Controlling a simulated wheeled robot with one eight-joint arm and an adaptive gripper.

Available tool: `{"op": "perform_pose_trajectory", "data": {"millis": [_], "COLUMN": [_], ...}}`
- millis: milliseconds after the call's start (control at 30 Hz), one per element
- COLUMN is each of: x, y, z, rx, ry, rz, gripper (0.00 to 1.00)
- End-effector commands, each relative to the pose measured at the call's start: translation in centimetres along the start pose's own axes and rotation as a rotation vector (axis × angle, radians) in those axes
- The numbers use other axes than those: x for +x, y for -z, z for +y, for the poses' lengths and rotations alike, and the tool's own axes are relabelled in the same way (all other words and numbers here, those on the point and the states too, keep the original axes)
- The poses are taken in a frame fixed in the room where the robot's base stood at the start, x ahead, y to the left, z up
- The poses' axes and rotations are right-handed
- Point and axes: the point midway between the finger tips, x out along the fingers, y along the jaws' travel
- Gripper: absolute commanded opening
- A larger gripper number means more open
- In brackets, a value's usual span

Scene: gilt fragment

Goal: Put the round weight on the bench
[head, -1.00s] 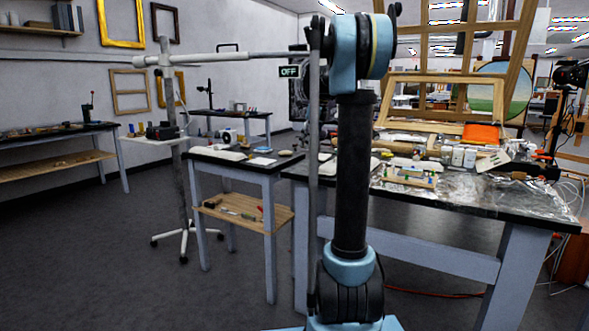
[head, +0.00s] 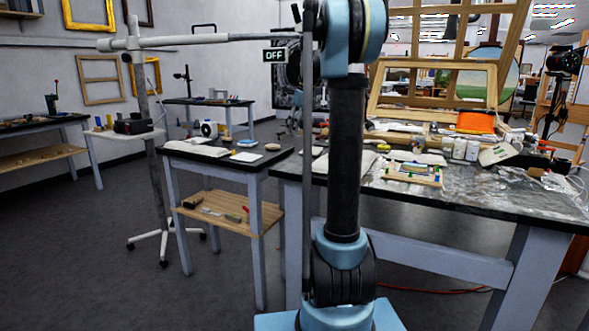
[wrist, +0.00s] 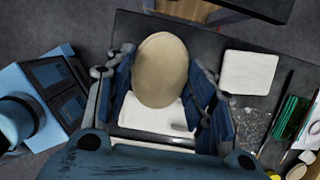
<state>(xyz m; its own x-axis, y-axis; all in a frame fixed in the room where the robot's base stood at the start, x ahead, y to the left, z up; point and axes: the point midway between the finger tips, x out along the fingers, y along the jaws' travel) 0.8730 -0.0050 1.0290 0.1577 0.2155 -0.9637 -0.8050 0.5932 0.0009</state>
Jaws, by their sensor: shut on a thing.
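In the wrist view my gripper (wrist: 162,92) is shut on the round weight (wrist: 160,70), a smooth beige, rounded piece held between the two blue finger pads. Below it lies a dark bench top (wrist: 228,112) with white pads on it. I cannot tell whether the weight touches anything beneath. In the head view my arm stands in front of the benches, and neither my gripper nor the weight can be made out there.
A white pad (wrist: 249,72) and a green-bristled thing (wrist: 287,117) lie right of my gripper. In the head view the large bench (head: 480,192) is crowded toward the back. A smaller bench (head: 228,165) and a wheeled stand (head: 153,170) are at left.

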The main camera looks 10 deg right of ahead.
Motion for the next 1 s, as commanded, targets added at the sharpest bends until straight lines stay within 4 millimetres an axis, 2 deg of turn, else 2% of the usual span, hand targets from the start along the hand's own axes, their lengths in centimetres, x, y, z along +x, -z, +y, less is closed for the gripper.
{"op": "perform_pose_trajectory", "data": {"millis": [533,833,1000], "x": [7.6,9.7,11.9], "y": [1.8,2.4,3.0], "z": [0.5,0.5,0.5], "rx": [0.035,0.035,0.035], "ry": [0.012,0.012,0.012], "rz": [-0.002,-0.002,-0.002], "gripper": [0.15,0.15,0.15]}}
